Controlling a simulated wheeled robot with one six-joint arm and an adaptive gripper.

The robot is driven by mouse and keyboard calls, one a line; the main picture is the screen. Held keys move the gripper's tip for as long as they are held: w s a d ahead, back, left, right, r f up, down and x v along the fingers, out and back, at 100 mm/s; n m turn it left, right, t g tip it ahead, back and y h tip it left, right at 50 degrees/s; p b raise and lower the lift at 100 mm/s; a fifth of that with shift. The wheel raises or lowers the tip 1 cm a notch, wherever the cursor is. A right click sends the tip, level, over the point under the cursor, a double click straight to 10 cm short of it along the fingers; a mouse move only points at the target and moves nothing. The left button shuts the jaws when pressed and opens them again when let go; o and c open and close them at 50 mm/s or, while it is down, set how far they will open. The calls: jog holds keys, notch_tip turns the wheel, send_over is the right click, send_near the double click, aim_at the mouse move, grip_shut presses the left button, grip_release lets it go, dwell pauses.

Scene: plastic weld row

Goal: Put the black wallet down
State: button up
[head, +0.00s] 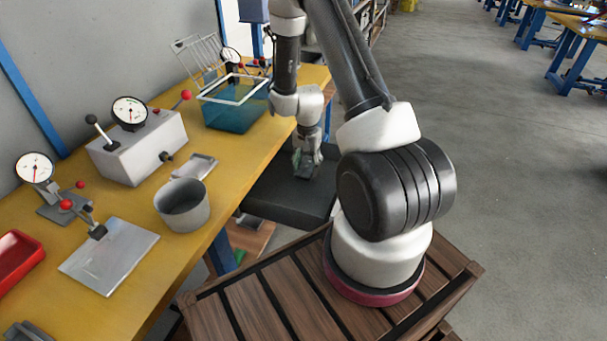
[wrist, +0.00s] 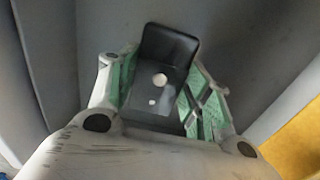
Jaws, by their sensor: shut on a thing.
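My gripper (head: 308,163) hangs beyond the front edge of the yellow bench, above a dark grey flat surface. The black wallet (wrist: 158,80) is between its green-padded fingers in the wrist view. It looks like a dark, bent piece with two pale spots, its far part standing up at an angle. My gripper also shows in the wrist view (wrist: 165,90), shut on it. In the head view the wallet is a small dark patch (head: 306,171) at the fingertips. I cannot tell whether it touches the dark surface.
The dark grey surface (head: 270,202) has bare room around my gripper. The yellow bench (head: 232,172) holds a grey cup (head: 182,208), a teal bin (head: 232,115), a gauge box (head: 138,150), a metal plate (head: 110,258) and a red tray (head: 18,258). Open floor lies right.

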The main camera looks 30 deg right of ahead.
aim_at(307, 167)
jog(key=shift+f, duration=2.05)
jog(key=o, duration=1.1)
jog(key=shift+f, duration=0.1)
notch_tip(307, 167, up, 12)
jog(key=s+a+r+n+t, duration=0.1)
jog(key=s+r+n, duration=0.1)
jog(key=r, duration=0.5)
jog(key=s+a+r+n, duration=0.1)
jog(key=s+a+r, duration=0.1)
jog(key=r, duration=0.6)
jog(key=s+a+r+n+t, duration=0.1)
jog(key=s+r+n, duration=0.15)
jog(key=r, duration=0.45)
jog(key=s+a+r+n+t, duration=0.1)
jog(key=s+r+n, duration=0.1)
jog(key=s+r, duration=0.3)
jog(key=s+a+r+n+t, duration=0.1)
jog(key=s+r, duration=0.4)
jog(key=s, duration=0.7)
jog(key=shift+s+a+r+n, duration=0.2)
jog(key=shift+a+n, duration=0.3)
jog(key=shift+n, duration=0.45)
